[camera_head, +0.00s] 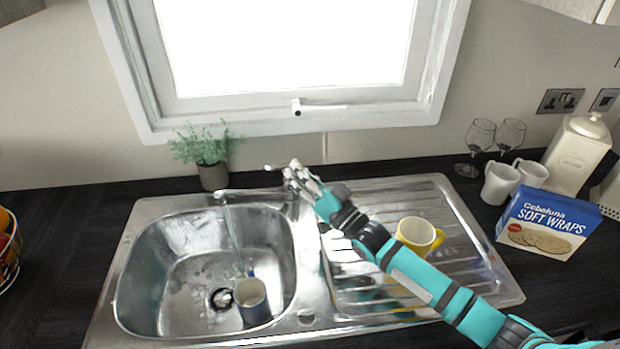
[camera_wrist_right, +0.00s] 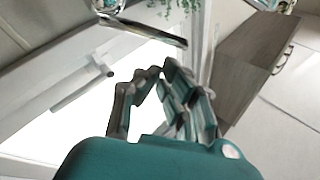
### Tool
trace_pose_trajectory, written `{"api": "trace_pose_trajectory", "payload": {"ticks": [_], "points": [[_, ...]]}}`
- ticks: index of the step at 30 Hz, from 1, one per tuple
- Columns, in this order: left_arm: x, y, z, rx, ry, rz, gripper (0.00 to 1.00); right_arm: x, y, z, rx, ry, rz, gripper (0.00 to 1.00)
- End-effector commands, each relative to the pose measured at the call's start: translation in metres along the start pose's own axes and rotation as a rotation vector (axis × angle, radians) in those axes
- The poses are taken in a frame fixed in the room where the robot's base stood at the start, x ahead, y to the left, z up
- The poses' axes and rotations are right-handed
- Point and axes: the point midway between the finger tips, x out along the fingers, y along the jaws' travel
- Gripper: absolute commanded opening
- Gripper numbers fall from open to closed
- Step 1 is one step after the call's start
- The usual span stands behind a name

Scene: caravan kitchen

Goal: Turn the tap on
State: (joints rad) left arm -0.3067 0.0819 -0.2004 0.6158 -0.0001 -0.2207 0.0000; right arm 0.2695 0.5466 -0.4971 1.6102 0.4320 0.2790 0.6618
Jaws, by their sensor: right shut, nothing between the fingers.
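The metal tap (camera_head: 240,194) stands at the back of the steel sink. Its spout reaches left over the basin, and a thin pale stream that looks like running water (camera_head: 234,238) falls from it. My right gripper (camera_head: 292,170) is at the tap's top right, beside its lever (camera_head: 273,168); it is shut and empty. I cannot tell whether it touches the lever, and it hides part of the tap body. The right wrist view shows the closed fingertips (camera_wrist_right: 162,70) close to a metal bar of the tap (camera_wrist_right: 145,32). My left gripper is not in view.
A blue-grey mug (camera_head: 252,302) lies in the basin (camera_head: 185,250). A yellow mug (camera_head: 419,235) stands on the drainer under my right arm. A potted plant (camera_head: 207,155) is left of the tap; the window (camera_head: 290,105) is behind. A wraps box (camera_head: 547,224) stands at right.

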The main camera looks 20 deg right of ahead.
Motion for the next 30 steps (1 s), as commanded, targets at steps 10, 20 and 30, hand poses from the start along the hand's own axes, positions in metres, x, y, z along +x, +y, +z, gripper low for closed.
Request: {"api": "trace_pose_trajectory", "payload": {"ticks": [10, 20, 30], "points": [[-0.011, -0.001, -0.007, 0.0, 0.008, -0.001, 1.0, 0.041, 0.0, 0.0, -0.002, -0.001, 0.0, 0.0], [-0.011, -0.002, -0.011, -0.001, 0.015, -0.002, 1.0, 0.043, 0.0, 0.001, -0.002, -0.001, 0.001, 0.0], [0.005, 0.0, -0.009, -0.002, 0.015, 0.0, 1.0, 0.037, -0.002, 0.015, -0.08, -0.001, -0.027, 0.0]]}}
